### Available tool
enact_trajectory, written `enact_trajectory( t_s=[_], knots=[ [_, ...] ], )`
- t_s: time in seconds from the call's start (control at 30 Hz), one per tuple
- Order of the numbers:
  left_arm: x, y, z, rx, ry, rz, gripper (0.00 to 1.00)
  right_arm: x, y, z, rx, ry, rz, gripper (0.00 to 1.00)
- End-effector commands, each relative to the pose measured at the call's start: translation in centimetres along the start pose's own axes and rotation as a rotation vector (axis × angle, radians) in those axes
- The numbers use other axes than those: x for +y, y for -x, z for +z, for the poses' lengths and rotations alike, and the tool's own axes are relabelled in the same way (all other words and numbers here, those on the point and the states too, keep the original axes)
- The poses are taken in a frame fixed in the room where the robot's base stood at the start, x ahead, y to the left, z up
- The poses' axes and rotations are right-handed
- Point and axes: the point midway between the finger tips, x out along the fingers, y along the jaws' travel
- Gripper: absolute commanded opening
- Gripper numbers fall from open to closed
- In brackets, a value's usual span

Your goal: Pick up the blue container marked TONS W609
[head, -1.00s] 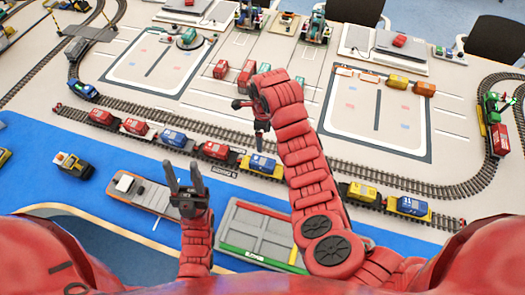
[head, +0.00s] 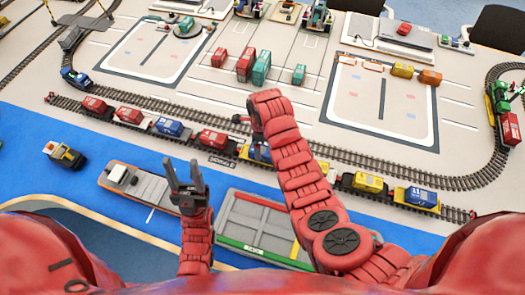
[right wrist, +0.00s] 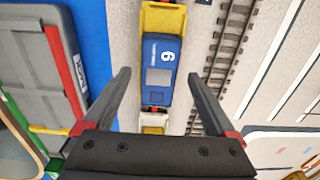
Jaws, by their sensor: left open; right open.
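A blue container (right wrist: 163,55) sits on a yellow wagon of the train in the right wrist view. A "9" shows on its top; the rest of its marking is not readable. In the head view the blue container (head: 259,155) is partly hidden behind my right gripper (head: 249,138). My right gripper (right wrist: 157,77) is open, its fingers on either side of the container in the picture, apparently above it. I cannot tell the height gap. My left gripper (head: 186,177) is open and empty above the blue mat, near the grey-and-orange barge.
Red containers (head: 214,140) and another blue container (head: 172,128) ride the same train to the left. A yellow container (head: 367,182) and a blue one (head: 419,197) stand to the right. A grey open barge (head: 258,221) lies in front. Several containers stand behind the track.

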Motion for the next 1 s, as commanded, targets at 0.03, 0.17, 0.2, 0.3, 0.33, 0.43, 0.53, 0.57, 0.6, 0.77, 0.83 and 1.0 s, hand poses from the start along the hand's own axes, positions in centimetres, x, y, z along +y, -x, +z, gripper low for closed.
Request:
enact_trajectory(
  t_s=[0.03, 0.17, 0.2, 0.3, 0.33, 0.43, 0.53, 0.57, 0.6, 0.77, 0.83, 1.0],
  knots=[
    [0.0, -0.8, -0.1, 0.000, 0.000, 0.000, 0.50, 0.2, -0.1, 0.1, 0.003, 0.001, 0.004, 0.91],
    [-0.1, -1.1, -0.2, 0.000, 0.000, 0.000, 0.50, 0.1, -1.6, 0.2, 0.000, 0.000, 0.003, 0.91],
    [-0.1, -1.2, -0.2, 0.000, 0.000, 0.000, 0.50, 0.1, -1.9, 0.2, 0.000, 0.000, 0.003, 0.91],
    [-0.1, -1.3, -0.2, 0.000, 0.000, 0.000, 0.50, 0.1, -2.5, 0.1, 0.000, 0.000, 0.002, 0.91],
    [-0.1, -1.3, -0.2, 0.000, 0.000, 0.000, 0.50, 0.1, -2.6, 0.1, 0.000, 0.000, 0.002, 0.91],
    [-0.1, -1.3, -0.2, 0.000, 0.000, 0.000, 0.50, 0.1, -2.8, 0.2, -0.001, 0.000, 0.000, 0.91],
    [-0.1, -1.3, -0.2, 0.000, 0.000, 0.000, 0.50, 0.1, -2.8, 0.2, -0.001, 0.000, -0.001, 0.91],
    [-0.1, -1.3, -0.2, 0.000, 0.000, 0.000, 0.50, 0.1, -2.8, 0.2, -0.001, 0.000, -0.001, 0.91],
    [-0.1, -1.3, -0.2, 0.000, 0.000, 0.000, 0.50, 0.1, -2.8, 0.2, -0.001, 0.000, -0.001, 0.91],
    [-0.1, -1.3, -0.2, 0.000, 0.000, 0.000, 0.50, 0.1, -2.8, 0.2, -0.001, 0.000, -0.001, 0.64],
    [-0.1, -1.3, -0.2, 0.000, 0.000, 0.000, 0.50, 0.1, -2.8, 0.2, -0.001, 0.000, 0.000, 0.52],
    [-0.1, -1.3, -0.2, 0.000, 0.000, 0.000, 0.50, 0.1, -2.8, 0.2, -0.001, 0.000, 0.000, 0.21]
  ],
)
